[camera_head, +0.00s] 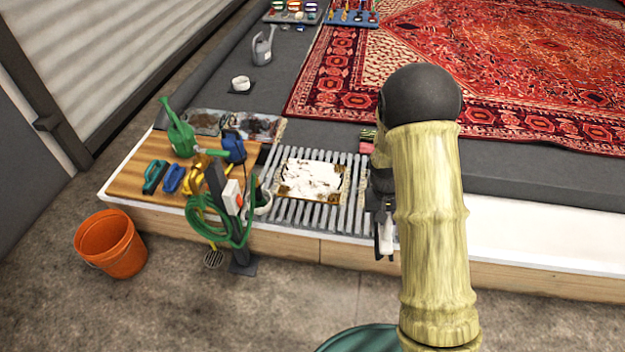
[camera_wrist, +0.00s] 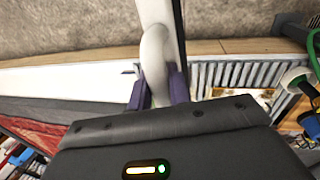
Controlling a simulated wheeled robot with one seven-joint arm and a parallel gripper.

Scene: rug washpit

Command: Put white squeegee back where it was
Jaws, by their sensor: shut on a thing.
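My gripper (camera_wrist: 158,88) is shut on the white squeegee (camera_wrist: 155,52) in the wrist view. Its rounded white handle passes between the two dark fingers, and a long pale strip with a dark edge extends beyond it to the top of the picture. In the head view my gripper (camera_head: 382,190) is at the right end of the slatted grate (camera_head: 352,205), largely hidden by my arm. A small pale part of what it holds, seemingly the squeegee, shows below it. I cannot tell whether the squeegee touches the ledge.
A dirty white mat (camera_head: 312,180) lies on the grate. A wooden board (camera_head: 128,184) with brushes and a green watering can (camera_head: 180,135) is left. A post with a green hose (camera_head: 243,232) stands in front. An orange bucket (camera_head: 110,243) is on the floor. White ledge at right is clear.

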